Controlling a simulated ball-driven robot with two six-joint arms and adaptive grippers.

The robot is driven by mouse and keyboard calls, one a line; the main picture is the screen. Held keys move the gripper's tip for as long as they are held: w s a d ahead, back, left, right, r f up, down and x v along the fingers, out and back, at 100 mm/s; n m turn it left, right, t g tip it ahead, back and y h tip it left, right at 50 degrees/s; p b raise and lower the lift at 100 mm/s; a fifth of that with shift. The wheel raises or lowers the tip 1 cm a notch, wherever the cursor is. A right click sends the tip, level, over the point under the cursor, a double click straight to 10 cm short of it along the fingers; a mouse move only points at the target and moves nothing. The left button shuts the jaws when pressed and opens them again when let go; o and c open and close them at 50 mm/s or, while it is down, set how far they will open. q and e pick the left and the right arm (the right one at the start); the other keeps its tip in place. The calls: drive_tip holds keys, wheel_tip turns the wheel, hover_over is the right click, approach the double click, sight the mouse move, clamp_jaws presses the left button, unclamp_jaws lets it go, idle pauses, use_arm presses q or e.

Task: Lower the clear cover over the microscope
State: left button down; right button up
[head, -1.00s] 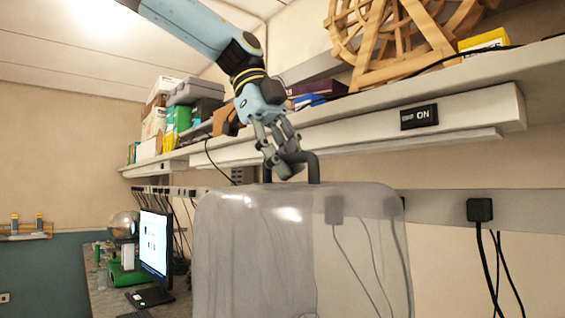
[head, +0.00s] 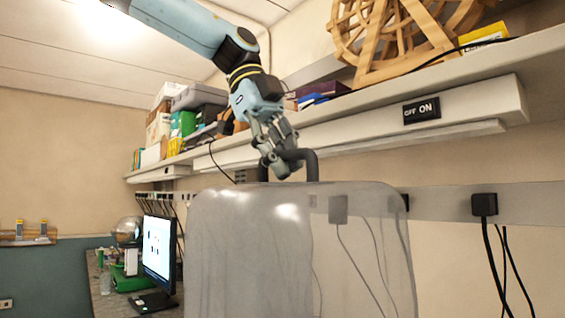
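The clear cover (head: 250,245) is a large, see-through, greyish box with rounded corners in the lower middle of the head view. A dark arched handle (head: 312,168) stands on its top. My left gripper (head: 282,166) comes down from above and is shut on the handle's top bar. The cover looks upright, and its lower edge is below the picture. The microscope is not in view, and I cannot make it out through the cover. My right gripper is not in view.
A wall shelf (head: 470,82) runs above and behind the cover, with a wooden wheel model (head: 400,40) and boxes on it. A plug (head: 484,205) with hanging cables is on the wall at right. A monitor (head: 158,250) stands on the bench at left.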

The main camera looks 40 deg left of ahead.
use_arm(q)
drive_tip(key=shift+d+f, duration=0.1)
drive_tip(key=shift+f, duration=0.15)
drive_tip(key=shift+f+b, duration=0.1)
drive_tip(key=shift+b, duration=0.25)
drive_tip(key=f+b, duration=0.1)
drive_tip(key=f, duration=0.1)
drive_tip(key=f+b, duration=0.4)
drive_tip(key=shift+s, duration=0.25)
wheel_tip(320, 180, down, 9)
drive_tip(key=s+b, duration=0.2)
drive_tip(key=b, duration=0.7)
drive_tip(key=shift+s+d+r+b, duration=0.15)
drive_tip(key=shift+s+d+b, duration=0.1)
drive_tip(key=shift+s+b, duration=0.15)
wheel_tip(320, 180, down, 8)
drive_tip(key=b, duration=0.7)
drive_tip(key=shift+w, duration=0.2)
idle(0.3)
